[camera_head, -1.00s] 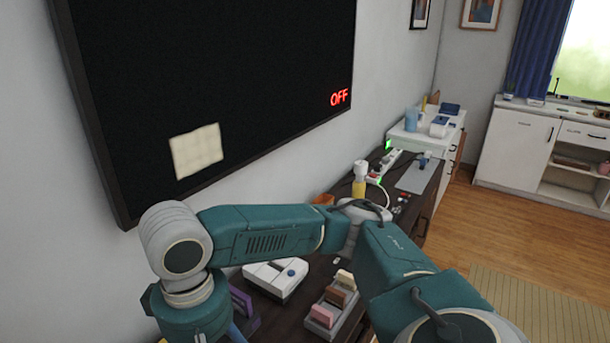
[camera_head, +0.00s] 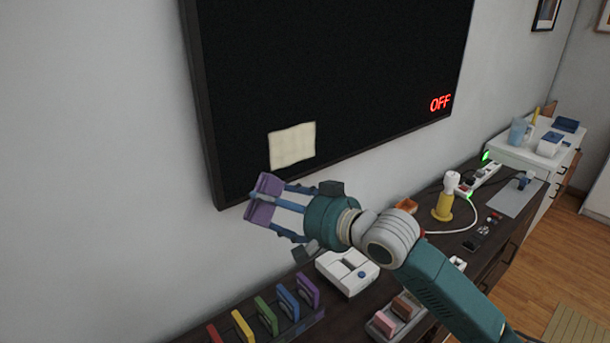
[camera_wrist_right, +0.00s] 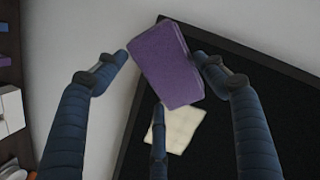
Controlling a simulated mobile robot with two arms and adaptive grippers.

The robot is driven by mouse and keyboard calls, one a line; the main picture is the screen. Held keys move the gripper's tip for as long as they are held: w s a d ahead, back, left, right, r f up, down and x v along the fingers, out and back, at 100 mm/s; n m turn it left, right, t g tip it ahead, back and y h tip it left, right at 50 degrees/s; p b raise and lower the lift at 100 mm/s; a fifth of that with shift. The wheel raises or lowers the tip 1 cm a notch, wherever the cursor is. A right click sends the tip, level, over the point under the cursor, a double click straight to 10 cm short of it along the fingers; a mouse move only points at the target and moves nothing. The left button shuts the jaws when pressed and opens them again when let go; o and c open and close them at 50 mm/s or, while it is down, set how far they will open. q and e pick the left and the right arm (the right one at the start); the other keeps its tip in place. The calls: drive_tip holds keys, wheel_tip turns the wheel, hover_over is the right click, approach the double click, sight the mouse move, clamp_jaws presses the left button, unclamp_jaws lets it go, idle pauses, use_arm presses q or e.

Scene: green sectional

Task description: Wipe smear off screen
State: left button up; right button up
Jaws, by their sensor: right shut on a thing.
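The black screen (camera_head: 330,70) on the wall bears a pale cream square smear (camera_head: 292,146) near its lower left corner. The smear also shows in the right wrist view (camera_wrist_right: 178,128). My right gripper (camera_head: 283,209) is shut on a purple block-like pad (camera_head: 263,199), held below and left of the smear near the screen's lower edge. My left gripper is out of view.
Below the screen, a dark cabinet holds a row of coloured pads (camera_head: 265,312), a white device (camera_head: 346,272), a tray with pink and brown pieces (camera_head: 397,312), a yellow-and-white bottle (camera_head: 446,197) and a power strip (camera_head: 483,177).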

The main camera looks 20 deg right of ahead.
drive_tip(key=w+d+r+m+t+h, duration=0.1)
drive_tip(key=d+t, duration=0.1)
drive_tip(key=d, duration=0.1)
drive_tip(key=w+d+r+m+t, duration=0.1)
drive_tip(key=w+d+r+t, duration=0.1)
drive_tip(key=d, duration=0.1)
drive_tip(key=x, duration=0.2)
drive_tip(key=b+x, duration=0.1)
drive_tip(key=x, duration=0.2)
drive_tip(key=shift+w+d+f, duration=0.1)
drive_tip(key=shift+w, duration=0.25)
drive_tip(key=shift+x, duration=1)
drive_tip(key=shift+d, duration=0.1)
